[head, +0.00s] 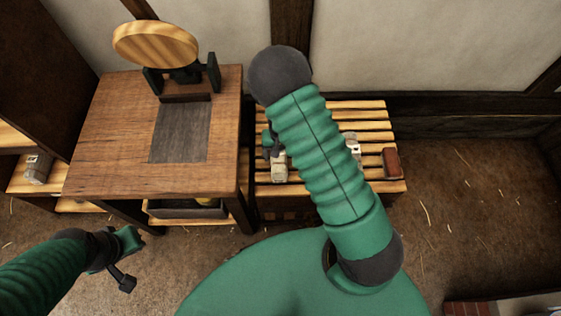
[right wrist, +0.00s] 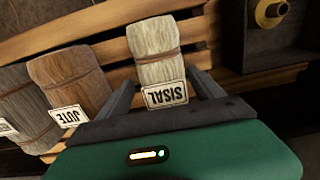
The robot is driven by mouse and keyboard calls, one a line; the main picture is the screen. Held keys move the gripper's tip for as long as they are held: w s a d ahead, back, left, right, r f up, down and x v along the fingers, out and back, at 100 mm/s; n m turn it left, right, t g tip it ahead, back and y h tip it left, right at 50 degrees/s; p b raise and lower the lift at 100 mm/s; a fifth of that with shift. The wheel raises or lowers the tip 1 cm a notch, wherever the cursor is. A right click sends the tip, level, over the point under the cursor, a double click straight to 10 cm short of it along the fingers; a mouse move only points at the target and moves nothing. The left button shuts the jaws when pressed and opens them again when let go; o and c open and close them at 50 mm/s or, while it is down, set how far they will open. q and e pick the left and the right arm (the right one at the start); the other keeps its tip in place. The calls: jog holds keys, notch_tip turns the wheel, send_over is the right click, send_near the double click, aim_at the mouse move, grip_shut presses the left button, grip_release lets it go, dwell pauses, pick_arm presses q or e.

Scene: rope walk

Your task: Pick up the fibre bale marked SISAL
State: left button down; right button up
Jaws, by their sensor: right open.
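The SISAL bale (right wrist: 155,55) is pale grey-beige with a brown band and a white tag that reads upside down in the right wrist view. It lies on a slatted wooden rack; a pale bale (head: 279,170) at the rack's left end in the head view appears to be it. My right gripper (right wrist: 164,88) is open, its fingers on either side of the bale's tagged end, not closed on it. In the head view the right gripper (head: 270,143) is partly hidden by my arm. My left gripper (head: 126,260) is low at the left, away from the rack; its jaw state is unclear.
A brown JUTE bale (right wrist: 68,80) lies left of SISAL in the right wrist view, with another bale (right wrist: 22,105) beyond. A reddish-brown block (head: 392,163) is at the right end of the slatted rack (head: 375,110). A wooden table (head: 100,130) stands close on the left.

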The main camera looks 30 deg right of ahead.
jog(key=shift+f, duration=0.8)
jog(key=shift+a+r, duration=0.35)
jog(key=shift+a, duration=0.25)
jog(key=shift+c, duration=0.8)
jog(key=shift+d, duration=0.35)
jog(key=c, duration=1)
jog(key=shift+f, duration=0.1)
jog(key=c, duration=0.4)
jog(key=shift+a, duration=0.15)
jog(key=shift+c, duration=0.2)
